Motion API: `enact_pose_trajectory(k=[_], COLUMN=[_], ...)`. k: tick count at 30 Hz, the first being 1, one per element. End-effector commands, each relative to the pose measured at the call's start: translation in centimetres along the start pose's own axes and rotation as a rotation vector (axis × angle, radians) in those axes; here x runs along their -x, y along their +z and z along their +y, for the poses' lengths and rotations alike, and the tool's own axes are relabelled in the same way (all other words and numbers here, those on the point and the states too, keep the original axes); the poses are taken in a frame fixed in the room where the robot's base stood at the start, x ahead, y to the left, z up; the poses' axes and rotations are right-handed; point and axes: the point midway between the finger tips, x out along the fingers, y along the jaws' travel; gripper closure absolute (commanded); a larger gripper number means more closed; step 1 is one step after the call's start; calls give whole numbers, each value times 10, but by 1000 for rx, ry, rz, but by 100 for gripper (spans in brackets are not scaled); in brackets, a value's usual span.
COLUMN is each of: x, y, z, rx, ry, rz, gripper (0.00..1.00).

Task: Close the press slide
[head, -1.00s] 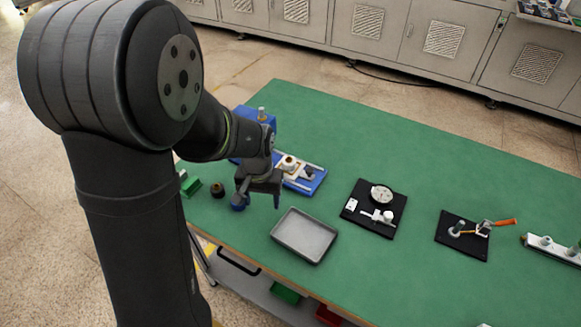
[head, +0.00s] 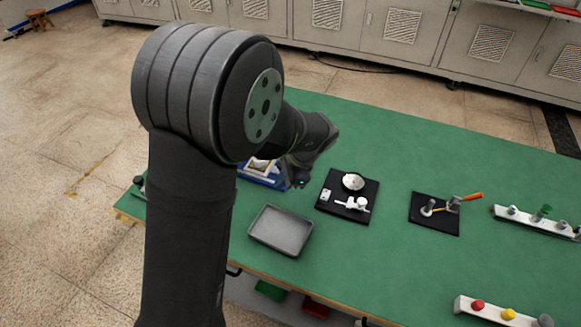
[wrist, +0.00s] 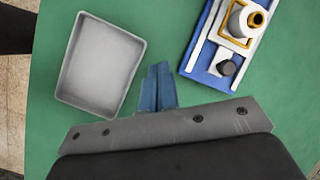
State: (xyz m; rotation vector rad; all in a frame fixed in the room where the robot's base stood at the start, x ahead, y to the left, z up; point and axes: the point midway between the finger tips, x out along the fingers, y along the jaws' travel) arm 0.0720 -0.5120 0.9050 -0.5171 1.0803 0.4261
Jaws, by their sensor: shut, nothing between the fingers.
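The press slide has a blue base (wrist: 204,60) with pale rails, in the upper right of the wrist view. On it are a white and orange carriage (wrist: 236,36) holding a white cylinder and a dark knob (wrist: 228,68) near the base's near end. In the head view the blue base (head: 262,182) is partly hidden behind my arm. My gripper (wrist: 158,88) is shut and empty, its blue fingers together over bare green table, apart from the slide and between it and the grey tray. In the head view the gripper (head: 300,182) is small and dark beside the slide's right end.
The grey tray (head: 253,236) lies near the table's front edge. A black board (head: 333,207) with a dial and white parts is right of the slide. Farther right are another black board (head: 420,217) with an orange-handled tool and a white rack (head: 505,221). Green table between them is clear.

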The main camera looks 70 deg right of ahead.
Motion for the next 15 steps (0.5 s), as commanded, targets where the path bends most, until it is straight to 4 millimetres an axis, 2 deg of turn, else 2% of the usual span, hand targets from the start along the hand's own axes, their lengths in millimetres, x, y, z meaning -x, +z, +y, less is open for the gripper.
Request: enact_pose_trajectory(k=[1,3,7,11,15], x=[12,28,54,71,72], y=[-22,-45,-79,-98,-102], z=[0,-2,-2,-1,-2], rx=[-151,-337,-595,-733,-776], ry=[-56,-127,-228,-285,-300], rz=[-40,-101,-206,-273,-299], gripper=[100,100,100,100,100])
